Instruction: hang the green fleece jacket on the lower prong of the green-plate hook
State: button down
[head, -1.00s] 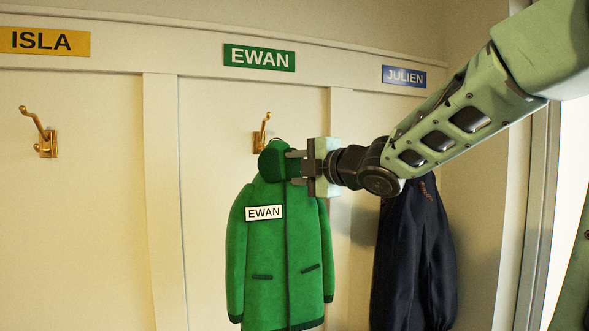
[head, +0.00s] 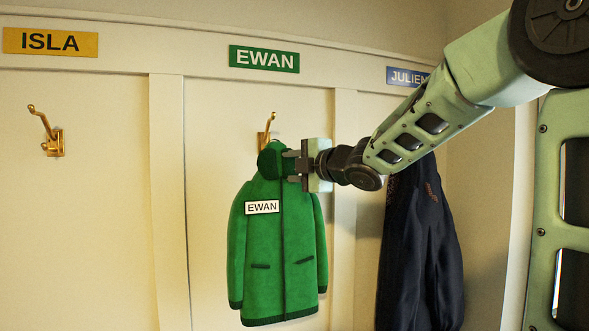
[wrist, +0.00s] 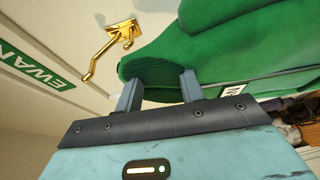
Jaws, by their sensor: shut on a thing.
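The green fleece jacket (head: 258,240) hangs upright from my gripper (head: 290,165), which is shut on its collar. It bears a white EWAN tag and also shows in the wrist view (wrist: 240,45). The green plate (head: 264,59) reading EWAN is on the wall above it. The brass hook (head: 265,137) under that plate is just behind and above the collar; its lower part is hidden in the head view. In the wrist view the hook (wrist: 122,35) shows beside the collar, with a visible gap between them. My gripper (wrist: 160,90) appears there with both fingers at the collar.
An empty brass hook (head: 53,140) is under the yellow ISLA plate (head: 50,41) at left. A dark navy garment (head: 420,240) hangs at right under the blue JULIEN plate (head: 406,76), behind my arm. Vertical wall strips (head: 170,200) divide the bays.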

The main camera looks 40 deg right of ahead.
jog(key=shift+w+d, duration=0.3)
jog(key=shift+w, duration=0.7)
jog(key=shift+w+d, duration=0.25)
jog(key=shift+w, duration=0.75)
jog(key=shift+w+d, duration=0.3)
jog(key=shift+w, duration=0.7)
jog(key=shift+w+d+f+b, duration=0.1)
jog(key=shift+w+f+b, duration=0.3)
jog(key=shift+f+b, duration=0.3)
jog(key=c, duration=0.8)
grip_release()
jog(key=shift+f, duration=0.1)
jog(key=shift+f, duration=0.1)
jog(key=shift+s, duration=0.1)
